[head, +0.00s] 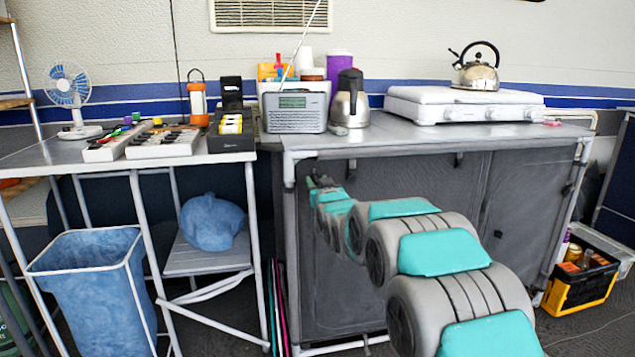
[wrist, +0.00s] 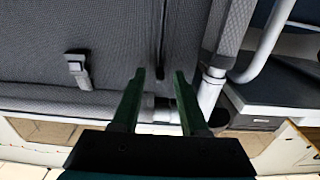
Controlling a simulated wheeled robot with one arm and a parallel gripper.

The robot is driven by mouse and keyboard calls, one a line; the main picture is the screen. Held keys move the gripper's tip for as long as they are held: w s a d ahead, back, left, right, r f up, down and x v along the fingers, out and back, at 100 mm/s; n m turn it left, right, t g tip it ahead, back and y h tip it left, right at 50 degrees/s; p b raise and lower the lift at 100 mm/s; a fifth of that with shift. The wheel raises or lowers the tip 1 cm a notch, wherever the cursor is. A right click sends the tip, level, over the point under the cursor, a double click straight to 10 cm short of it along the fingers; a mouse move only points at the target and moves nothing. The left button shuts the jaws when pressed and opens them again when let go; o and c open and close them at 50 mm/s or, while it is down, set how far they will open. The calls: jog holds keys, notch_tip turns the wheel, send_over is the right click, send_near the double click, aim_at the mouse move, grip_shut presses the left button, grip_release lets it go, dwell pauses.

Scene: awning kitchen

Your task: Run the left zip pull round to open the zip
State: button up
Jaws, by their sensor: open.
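The grey fabric cupboard (head: 420,190) under the worktop has its front panel up. My gripper (head: 318,182) is at the panel's upper left corner in the head view, partly behind my arm. In the wrist view my gripper (wrist: 159,75) is open, its two dark green fingers pointing at the grey fabric (wrist: 115,30). A thin dark seam (wrist: 163,35) runs down to a small dark piece between the fingertips. It may be the left zip pull, but it is too small to be sure. No finger clearly touches it.
A strap with a buckle (wrist: 78,68) hangs beside my gripper. Pale frame tubes (wrist: 210,92) stand close on the other side. A kettle (head: 478,68), a radio (head: 295,112) and a jug (head: 349,100) stand on top. A blue bin (head: 95,285) stands at left.

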jog(key=shift+s, duration=0.1)
jog(key=v, duration=0.7)
jog(key=shift+s, duration=0.3)
jog(key=shift+d, duration=0.15)
jog(key=s+d+f+m+g+h+p, duration=0.1)
jog(key=s+d+f+g, duration=0.3)
jog(key=s, duration=0.4)
jog(key=s+d+f+g+h+p, duration=0.1)
jog(key=s+d+f+g+h, duration=0.15)
jog(key=s+d, duration=0.4)
jog(key=s+d+f+m+g+h+p, duration=0.1)
jog(key=s+d+f+g, duration=0.3)
jog(key=s, duration=0.6)
jog(key=s+d+f+m+g+p, duration=0.1)
jog(key=s+g, duration=0.7)
jog(key=s, duration=2.4)
jog(key=d+f+p, duration=0.1)
jog(key=d+f, duration=0.1)
jog(key=d, duration=0.1)
jog(key=shift+g, duration=0.35)
